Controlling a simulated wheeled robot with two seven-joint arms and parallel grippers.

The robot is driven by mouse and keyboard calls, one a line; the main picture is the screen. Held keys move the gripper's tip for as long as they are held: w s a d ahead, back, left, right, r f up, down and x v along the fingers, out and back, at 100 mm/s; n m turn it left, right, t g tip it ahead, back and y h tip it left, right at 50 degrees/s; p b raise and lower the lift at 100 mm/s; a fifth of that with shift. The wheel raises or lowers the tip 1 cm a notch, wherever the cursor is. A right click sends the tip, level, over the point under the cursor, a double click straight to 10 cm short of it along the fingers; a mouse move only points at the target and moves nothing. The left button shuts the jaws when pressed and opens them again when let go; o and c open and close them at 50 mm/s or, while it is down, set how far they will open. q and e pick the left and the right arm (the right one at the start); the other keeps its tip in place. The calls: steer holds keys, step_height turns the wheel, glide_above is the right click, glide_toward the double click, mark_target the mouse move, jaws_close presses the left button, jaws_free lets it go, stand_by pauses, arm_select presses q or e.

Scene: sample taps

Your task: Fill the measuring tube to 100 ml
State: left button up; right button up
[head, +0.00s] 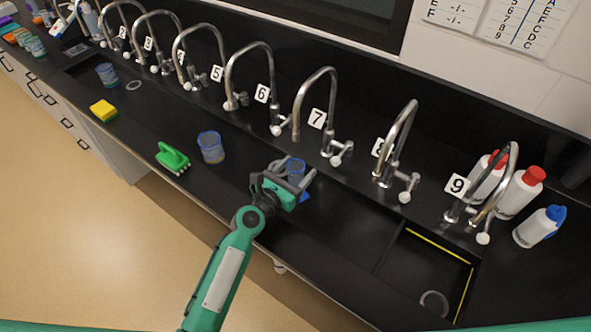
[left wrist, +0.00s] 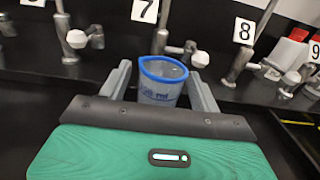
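The measuring tube (head: 296,168) is clear with a blue rim. It is upright by the counter's front part, below taps 7 and 8. In the left wrist view its rim and part of its "ml" marking (left wrist: 162,82) show between my fingers. My left gripper (head: 293,176) has one finger on each side of it; whether they press on it I cannot tell. The tube's lower part is hidden, and a blue patch shows below the gripper. The liquid level is not readable. My right gripper is out of view.
A blue-rimmed beaker (head: 210,147), a green brush (head: 173,157) and a yellow sponge (head: 103,110) stand to the left. Numbered taps line the back, including tap 7 (head: 332,115). A sink (head: 425,270) and several bottles (head: 520,192) are at right.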

arm_select(q)
steer(key=b+v, duration=0.2)
steer(key=v, duration=1.2)
stand_by(0.4)
